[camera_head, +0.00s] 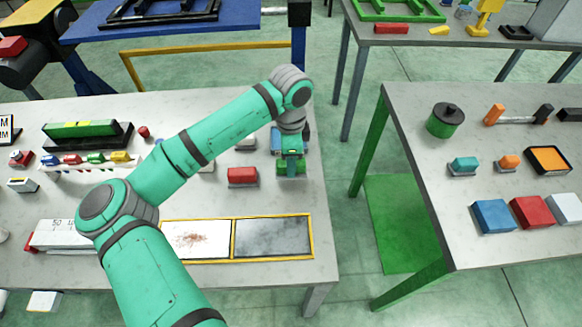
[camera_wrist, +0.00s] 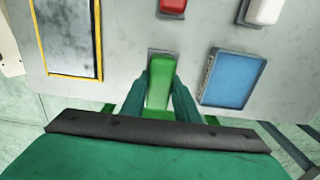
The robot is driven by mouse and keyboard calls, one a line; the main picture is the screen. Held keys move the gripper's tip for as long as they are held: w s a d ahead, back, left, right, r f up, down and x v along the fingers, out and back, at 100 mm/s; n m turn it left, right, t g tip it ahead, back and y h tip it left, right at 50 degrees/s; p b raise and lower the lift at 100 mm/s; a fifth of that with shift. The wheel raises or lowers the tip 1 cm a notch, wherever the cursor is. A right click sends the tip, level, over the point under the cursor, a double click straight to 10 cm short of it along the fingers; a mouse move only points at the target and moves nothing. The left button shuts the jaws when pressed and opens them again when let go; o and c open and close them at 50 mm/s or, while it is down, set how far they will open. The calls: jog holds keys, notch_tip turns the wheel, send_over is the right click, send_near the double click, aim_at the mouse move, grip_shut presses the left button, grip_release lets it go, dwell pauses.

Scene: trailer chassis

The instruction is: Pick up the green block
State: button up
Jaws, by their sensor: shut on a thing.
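The green block (camera_wrist: 160,82) is between the two fingers of my gripper (camera_wrist: 158,97) in the wrist view. The fingers are shut against its sides, and its far end shows past them. A thin grey plate edge shows at the block's far end; I cannot tell whether the block touches it. In the head view my gripper (camera_head: 290,158) points down near the right edge of the left table (camera_head: 325,268), with the green block (camera_head: 291,171) partly hidden under it.
A red block (camera_head: 242,176) is left of my gripper. A blue block (camera_wrist: 228,78) on a grey base lies close beside it, and a white block (camera_wrist: 264,10) is farther off. A yellow-framed panel (camera_head: 272,238) lies in front. A floor gap separates the right table (camera_head: 410,150).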

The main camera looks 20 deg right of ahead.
jog(key=s+a+r, duration=0.8)
jog(key=a+r, duration=0.1)
jog(key=a, duration=0.1)
jog(key=shift+s+a+r, duration=0.15)
jog(key=shift+s+a, duration=0.15)
jog(key=shift+a, duration=0.1)
jog(key=o, duration=0.5)
jog(key=c, duration=0.3)
